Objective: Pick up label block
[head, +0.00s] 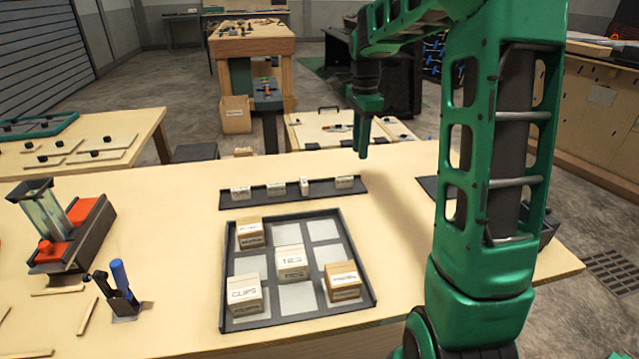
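Several small pale label blocks stand in a row on a long dark rail (212,203) across the middle of the table. The leftmost block (241,192), the second block (276,188) and the rightmost block (344,182) show wide, marked faces. The third block (304,186) looks narrower and taller, as if turned or on end. The print on them is too small to read. My gripper (363,156) points down, above and behind the rail's right end, apart from the blocks. Its fingers overlap from this side, so its opening is hidden. No held object shows.
A dark tray (372,299) in front of the rail holds several labelled boxes, including a "TIES" box (291,263) and a "CLIPS" box (244,294). A red-and-grey device (75,235) and a blue-handled tool (119,275) stand at left. My arm hides part of the right side.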

